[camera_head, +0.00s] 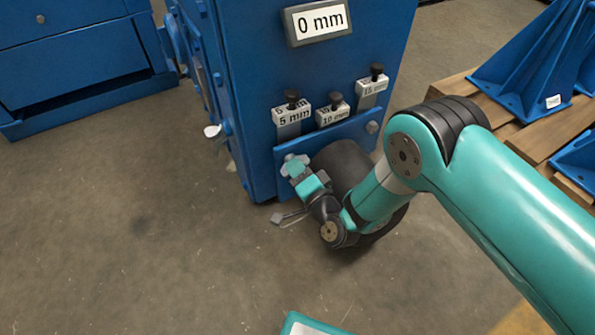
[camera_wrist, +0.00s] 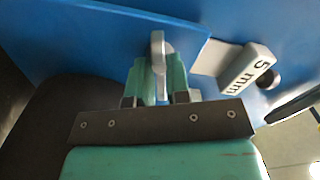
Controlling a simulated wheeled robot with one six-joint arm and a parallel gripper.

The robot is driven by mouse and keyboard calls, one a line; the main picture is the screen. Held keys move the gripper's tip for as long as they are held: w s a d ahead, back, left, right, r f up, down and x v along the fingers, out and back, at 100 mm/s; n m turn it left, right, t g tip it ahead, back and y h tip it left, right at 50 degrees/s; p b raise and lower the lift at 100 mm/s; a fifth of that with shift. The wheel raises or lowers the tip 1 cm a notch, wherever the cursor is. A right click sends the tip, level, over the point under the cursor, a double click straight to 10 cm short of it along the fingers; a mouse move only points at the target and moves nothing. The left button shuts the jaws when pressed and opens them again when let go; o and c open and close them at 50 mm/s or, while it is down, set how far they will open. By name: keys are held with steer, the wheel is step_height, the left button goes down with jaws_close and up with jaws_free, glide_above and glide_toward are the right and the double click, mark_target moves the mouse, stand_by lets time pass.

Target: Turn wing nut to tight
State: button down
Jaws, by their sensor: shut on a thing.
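The grey wing nut (camera_wrist: 157,55) stands upright against the blue machine's plate, between my gripper's two teal fingers. My gripper (camera_wrist: 159,82) is shut on it, with a finger on each side. In the head view my gripper (camera_head: 296,168) is at the lower left of the machine front, and I cannot make out the nut clearly there. The blue machine (camera_head: 240,110) carries a display (camera_head: 318,20) reading 0 mm.
Three labelled blocks with black knobs sit above the plate: 5 mm (camera_head: 290,117), 10 mm (camera_head: 333,117) and another (camera_head: 371,88). A grey bolt head (camera_head: 372,127) is at the plate's right. A wooden pallet (camera_head: 500,120) with blue brackets stands right. The floor at left is clear.

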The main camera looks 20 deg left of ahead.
steer(key=shift+m+b, duration=1.05)
steer(key=shift+m, duration=0.55)
steer(key=c, duration=1.1)
jaws_free()
steer(key=shift+f+b, duration=0.1)
steer(key=shift+b, duration=0.25)
